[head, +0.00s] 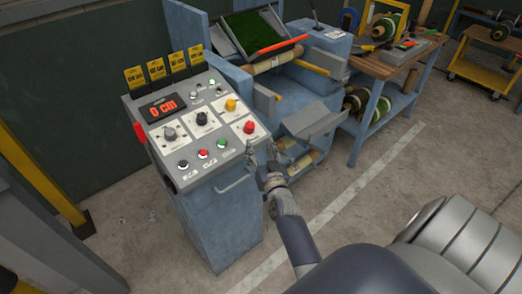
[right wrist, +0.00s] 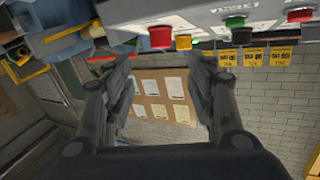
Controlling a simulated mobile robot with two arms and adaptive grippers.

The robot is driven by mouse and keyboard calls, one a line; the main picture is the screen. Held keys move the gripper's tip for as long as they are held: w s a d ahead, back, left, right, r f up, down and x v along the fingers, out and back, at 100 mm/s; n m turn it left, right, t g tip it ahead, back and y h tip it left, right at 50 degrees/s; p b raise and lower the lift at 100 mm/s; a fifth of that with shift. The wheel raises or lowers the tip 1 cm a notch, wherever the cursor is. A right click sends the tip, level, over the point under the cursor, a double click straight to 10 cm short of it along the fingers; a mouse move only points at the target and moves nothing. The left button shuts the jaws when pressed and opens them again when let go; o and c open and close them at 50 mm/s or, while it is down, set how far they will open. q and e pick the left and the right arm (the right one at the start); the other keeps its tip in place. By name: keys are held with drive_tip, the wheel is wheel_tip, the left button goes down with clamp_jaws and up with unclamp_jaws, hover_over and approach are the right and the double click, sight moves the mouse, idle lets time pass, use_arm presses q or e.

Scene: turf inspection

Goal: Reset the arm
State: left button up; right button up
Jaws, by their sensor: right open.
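The control console (head: 222,222) stands left of centre in the head view, with a display (head: 162,107) reading 0 cm. Its sloped panel has a grey knob (head: 169,132), a black knob (head: 201,118), a yellow knob (head: 231,104) and a red knob (head: 249,127). Below are a small red button (head: 203,155) and a green button (head: 222,144). My right gripper (head: 262,156) is open and empty near the panel's lower right corner; contact cannot be told. In the right wrist view its fingers (right wrist: 160,68) are apart, with a red button (right wrist: 160,38) beyond them. My left gripper is out of view.
A blue machine (head: 190,27) with green turf (head: 252,30) on a tray stands behind the console. A wooden-topped bench (head: 375,67) and a yellow cart (head: 480,72) are at right. A handle (head: 234,184) juts from the console's front. Floor is clear in front of the bench.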

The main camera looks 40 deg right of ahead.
drive_tip(key=shift+s+a, duration=0.1)
drive_tip(key=shift+s, duration=0.2)
idle(0.4)
drive_tip(key=s+a+f+n+g+y+b, duration=0.15)
drive_tip(key=s+a+f, duration=0.35)
drive_tip(key=f, duration=0.7)
drive_tip(key=s+a+f+n+g+y+b, duration=0.1)
drive_tip(key=s+a+f+n+g+y, duration=0.25)
drive_tip(key=f, duration=0.85)
drive_tip(key=s+a+f+g+y+b, duration=0.15)
drive_tip(key=s+a+f, duration=0.4)
drive_tip(key=f, duration=0.55)
drive_tip(key=s+f+n+g, duration=0.1)
drive_tip(key=s+f+g, duration=0.2)
drive_tip(key=s+f, duration=0.3)
drive_tip(key=s+f+n+g+b, duration=0.1)
drive_tip(key=s+f+g, duration=0.2)
drive_tip(key=s, duration=1.4)
drive_tip(key=s+f+n+g+b, duration=0.1)
drive_tip(key=s+f+g, duration=0.2)
drive_tip(key=s+f, duration=0.7)
drive_tip(key=shift+s+a, duration=0.3)
drive_tip(key=shift+s, duration=0.5)
